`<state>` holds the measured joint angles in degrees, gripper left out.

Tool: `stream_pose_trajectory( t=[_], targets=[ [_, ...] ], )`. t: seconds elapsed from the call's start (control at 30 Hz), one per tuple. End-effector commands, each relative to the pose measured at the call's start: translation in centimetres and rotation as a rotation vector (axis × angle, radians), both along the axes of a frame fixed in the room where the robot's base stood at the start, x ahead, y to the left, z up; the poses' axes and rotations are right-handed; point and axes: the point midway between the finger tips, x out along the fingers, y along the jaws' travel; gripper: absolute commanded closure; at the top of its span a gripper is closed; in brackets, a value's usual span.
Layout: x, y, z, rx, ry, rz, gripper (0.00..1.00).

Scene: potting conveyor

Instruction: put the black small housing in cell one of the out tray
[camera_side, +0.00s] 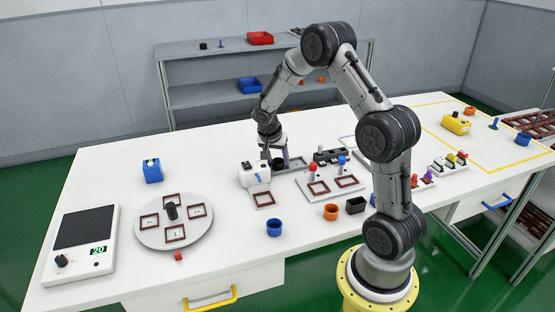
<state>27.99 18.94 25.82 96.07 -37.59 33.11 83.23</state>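My gripper (273,151) is low over the middle of the white table, behind the small white machine (251,172). Its fingers are too small and too covered to tell whether they are open or shut. A small dark round thing (278,163) shows right under it, at the end of a grey tray (296,163); I cannot tell whether it is held or resting.
Blue (274,228) and orange (331,212) cups stand left of the black housing. A round turntable (149,233) with brown-red frames and a scale (80,244) are at left. A fixture plate (308,188) and black block (327,156) are close right of my gripper.

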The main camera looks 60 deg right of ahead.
Motion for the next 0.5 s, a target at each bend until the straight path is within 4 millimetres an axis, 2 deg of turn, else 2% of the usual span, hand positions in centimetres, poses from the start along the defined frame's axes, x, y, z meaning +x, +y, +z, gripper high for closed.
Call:
stream_pose_trajectory(
  t=[0.17,0.5],
  targets=[
    [0.1,0.4,1.3,-0.001,-0.004,0.003,0.41],
    [0.0,3.1,7.7,-0.002,-0.007,0.003,0.41]
  ],
)
